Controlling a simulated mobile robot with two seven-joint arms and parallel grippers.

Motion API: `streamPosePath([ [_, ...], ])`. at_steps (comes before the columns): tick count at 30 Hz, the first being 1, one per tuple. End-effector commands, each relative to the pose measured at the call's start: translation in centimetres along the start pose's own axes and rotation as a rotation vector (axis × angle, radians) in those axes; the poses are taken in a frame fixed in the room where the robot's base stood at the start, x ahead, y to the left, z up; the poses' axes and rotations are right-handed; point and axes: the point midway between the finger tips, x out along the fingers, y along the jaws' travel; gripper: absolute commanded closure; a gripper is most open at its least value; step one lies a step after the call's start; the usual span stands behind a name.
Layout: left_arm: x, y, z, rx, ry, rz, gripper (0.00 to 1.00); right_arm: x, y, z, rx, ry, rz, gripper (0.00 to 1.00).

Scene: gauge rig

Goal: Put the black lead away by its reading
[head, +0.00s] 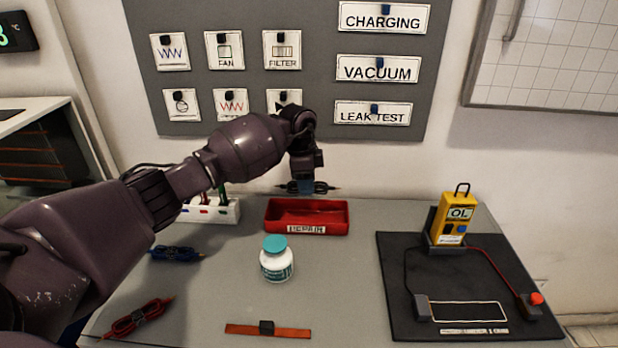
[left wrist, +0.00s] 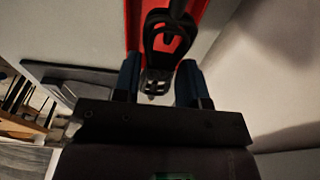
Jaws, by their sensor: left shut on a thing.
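My left gripper (head: 305,186) is shut on the black lead (head: 325,188) and holds it above the red tray (head: 330,231) labelled REPAIR. In the left wrist view, the coiled black lead (left wrist: 162,40) shows between the two blue fingers of my left gripper (left wrist: 158,78), with the tray's red (left wrist: 134,14) beyond. My right gripper is not in view.
A white holder (head: 228,212) stands left of the tray, partly behind my arm. A teal-capped white jar (head: 277,262) is in front of the tray. A blue lead (head: 177,254), a red lead (head: 138,317) and an orange strip (head: 290,331) lie on the table. Signs hang on the wall board.

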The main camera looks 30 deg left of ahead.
Motion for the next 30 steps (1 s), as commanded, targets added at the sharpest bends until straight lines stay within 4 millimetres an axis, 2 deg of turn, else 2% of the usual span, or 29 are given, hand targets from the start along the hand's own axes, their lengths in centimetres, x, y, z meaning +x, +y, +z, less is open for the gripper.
streamPosePath([
  [1, 1.0, 0.0, 0.1, 0.000, -0.002, 0.005, 0.85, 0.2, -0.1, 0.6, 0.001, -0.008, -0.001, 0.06],
  [4, 1.8, 0.0, 0.2, 0.000, -0.002, 0.005, 0.85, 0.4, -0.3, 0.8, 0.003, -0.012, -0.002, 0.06],
  [12, 4.0, 0.0, 0.5, 0.000, -0.003, 0.004, 0.85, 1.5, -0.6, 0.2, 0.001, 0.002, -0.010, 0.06],
  [30, 8.3, 0.0, 1.1, 0.000, -0.003, 0.003, 0.85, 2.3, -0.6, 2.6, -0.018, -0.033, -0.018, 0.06],
])
